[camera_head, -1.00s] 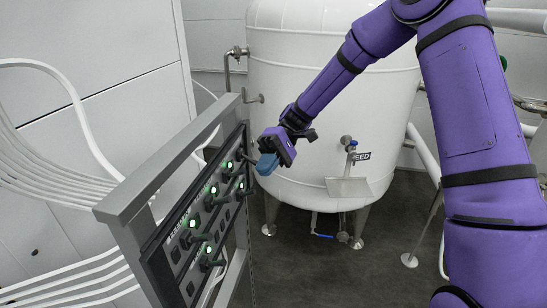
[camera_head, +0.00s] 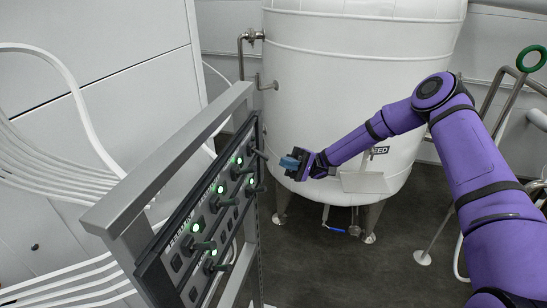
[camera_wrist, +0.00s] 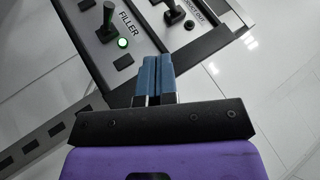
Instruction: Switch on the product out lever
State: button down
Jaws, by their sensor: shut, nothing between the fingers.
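The control panel (camera_head: 176,240) at the left carries several dark levers and lit green lamps; its labels are too small to read there. In the wrist view, the section marked PRODUCT OUT (camera_wrist: 190,17) shows a black lever knob (camera_wrist: 172,15), partly cut by the top edge. No lit green lamp shows beside it. The FILLER lever (camera_wrist: 108,20) is to its left, with a lit green lamp below. My gripper (camera_head: 288,162) is shut, its blue fingertips (camera_wrist: 154,62) together and empty. It is right of the panel's far top lever (camera_head: 258,154), apart from it.
A metal frame (camera_head: 165,165) holds the panel, with white tubes (camera_head: 60,180) behind it. A large white tank (camera_head: 350,80) stands behind my gripper, with a small plate (camera_head: 364,182) on its front. The dark floor (camera_head: 325,275) right of the panel is clear.

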jog(key=w+f+y, duration=0.1)
jog(key=w+d+f+y, duration=0.1)
jog(key=f+y, duration=0.1)
jog(key=shift+w+d+f, duration=0.1)
dwell(0.4)
send_near(262, 155)
jog(key=a+r, duration=0.3)
jog(key=a, duration=0.1)
jog(key=shift+s+r, duration=0.35)
jog(key=shift+s, duration=0.4)
